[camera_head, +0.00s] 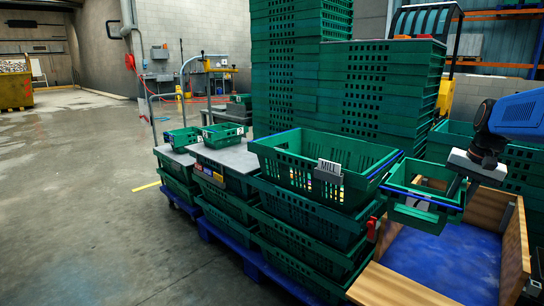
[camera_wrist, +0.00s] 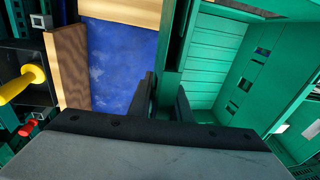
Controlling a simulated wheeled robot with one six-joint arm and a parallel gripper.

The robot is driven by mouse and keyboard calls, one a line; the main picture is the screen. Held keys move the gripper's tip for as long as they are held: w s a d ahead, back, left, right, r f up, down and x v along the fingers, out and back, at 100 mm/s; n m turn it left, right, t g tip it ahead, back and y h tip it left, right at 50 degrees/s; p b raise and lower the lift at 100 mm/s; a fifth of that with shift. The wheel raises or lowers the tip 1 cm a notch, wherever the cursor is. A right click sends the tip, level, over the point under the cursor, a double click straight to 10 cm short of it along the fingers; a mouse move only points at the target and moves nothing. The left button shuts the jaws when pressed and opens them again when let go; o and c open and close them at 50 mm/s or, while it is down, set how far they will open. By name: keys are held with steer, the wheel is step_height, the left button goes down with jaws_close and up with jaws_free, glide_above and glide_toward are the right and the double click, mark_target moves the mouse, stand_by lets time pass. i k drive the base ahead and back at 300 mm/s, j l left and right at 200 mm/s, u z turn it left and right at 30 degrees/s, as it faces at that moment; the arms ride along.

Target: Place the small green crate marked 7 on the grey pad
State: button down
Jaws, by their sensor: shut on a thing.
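My gripper (camera_head: 457,187) is shut on the wall of a small green crate (camera_head: 436,222) at the right of the head view. It holds this crate in the air above a wooden bin. The crate carries a pale label whose mark I cannot read. In the wrist view, my gripper's two dark fingers (camera_wrist: 168,100) sit on either side of the green crate wall (camera_wrist: 196,62). A grey pad (camera_head: 240,160) lies on a crate stack left of centre, with a small labelled green crate (camera_head: 222,139) at its back. Another small green crate (camera_head: 182,141) stands on a grey surface (camera_head: 174,156) farther left.
A large green crate labelled MILL (camera_head: 300,178) stands between the pad and my gripper. The wooden bin (camera_head: 514,245) has a blue floor. Tall green crate stacks (camera_head: 345,85) rise behind. A trolley handle (camera_head: 183,75) stands behind the pads. Open floor (camera_head: 80,190) lies left.

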mark_target(253, 155)
steer(key=k+j+u, duration=0.2)
steer(key=u, duration=0.25)
steer(key=i+j+u, duration=0.25)
steer(key=i+j, duration=0.5)
steer(key=i, duration=0.25)
steer(key=i+j, duration=0.15)
steer(key=i, duration=0.3)
steer(key=i+j, duration=0.2)
steer(key=i, duration=0.25)
steer(key=i+j+z, duration=0.45)
steer(key=i, duration=0.2)
steer(key=i+j+z, duration=0.4)
steer(key=i+j, duration=0.2)
